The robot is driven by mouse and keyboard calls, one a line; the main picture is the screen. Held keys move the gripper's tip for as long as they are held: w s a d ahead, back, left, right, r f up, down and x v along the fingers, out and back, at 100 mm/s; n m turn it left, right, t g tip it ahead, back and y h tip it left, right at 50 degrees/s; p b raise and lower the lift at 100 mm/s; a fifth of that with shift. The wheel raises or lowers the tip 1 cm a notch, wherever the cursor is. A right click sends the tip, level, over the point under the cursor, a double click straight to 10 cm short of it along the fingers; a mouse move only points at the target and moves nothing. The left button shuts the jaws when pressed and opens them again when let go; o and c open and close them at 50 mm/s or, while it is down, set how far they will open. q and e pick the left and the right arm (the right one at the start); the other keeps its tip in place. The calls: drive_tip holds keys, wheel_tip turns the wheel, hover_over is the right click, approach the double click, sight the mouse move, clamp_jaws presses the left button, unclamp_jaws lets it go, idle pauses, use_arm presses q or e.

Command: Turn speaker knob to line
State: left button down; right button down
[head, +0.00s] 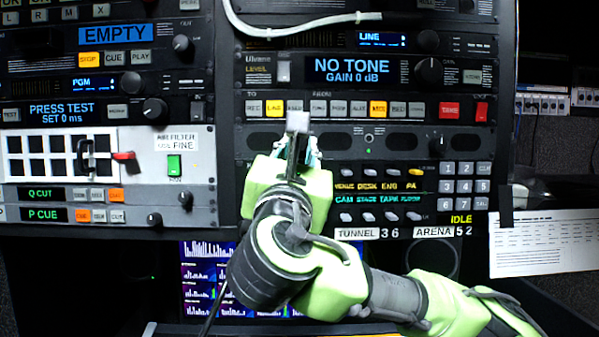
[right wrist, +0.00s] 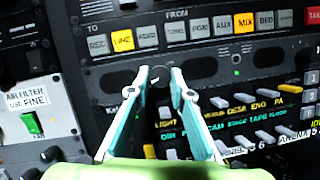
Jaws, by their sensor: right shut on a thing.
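My right gripper (head: 300,150) reaches up from below to the lower part of the rack panel. In the right wrist view, its two teal fingers (right wrist: 160,82) are shut on a small round black knob (right wrist: 158,76) with a pale mark on its face. The knob sits on a dark strip below the row of lit buttons. In the head view the gripper hides this knob. The label beside it is mostly covered, so I cannot read whether it is the speaker knob or where it points. My left gripper is not in view.
A button row (head: 335,108) with lit LINE and MIX keys lies just above. Another black knob (head: 437,147) is at the strip's right end. A NO TONE display (head: 352,70) sits higher. Labelled switches (head: 378,205) and a keypad (head: 464,185) are close below right.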

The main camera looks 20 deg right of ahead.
drive_tip(key=shift+r+m+g+y+b, duration=0.2)
drive_tip(key=shift+m+g+y+b, duration=0.7)
drive_tip(key=shift+m, duration=4.05)
drive_tip(key=shift+r+m+g+y+b, duration=0.35)
drive_tip(key=shift+m+g+b, duration=1)
drive_tip(key=shift+m, duration=3.65)
drive_tip(key=shift+r+m+g+y+b, duration=0.1)
drive_tip(key=shift+m+g+y+b, duration=1.1)
drive_tip(key=shift+m, duration=3.75)
drive_tip(key=shift+g+h+p, duration=0.35)
drive_tip(key=shift+g+p, duration=0.1)
drive_tip(key=shift+p, duration=0.15)
drive_tip(key=c, duration=1.8)
unclamp_jaws()
drive_tip(key=shift+d, duration=0.1)
drive_tip(key=shift+r, duration=0.1)
drive_tip(key=shift+r, duration=0.1)
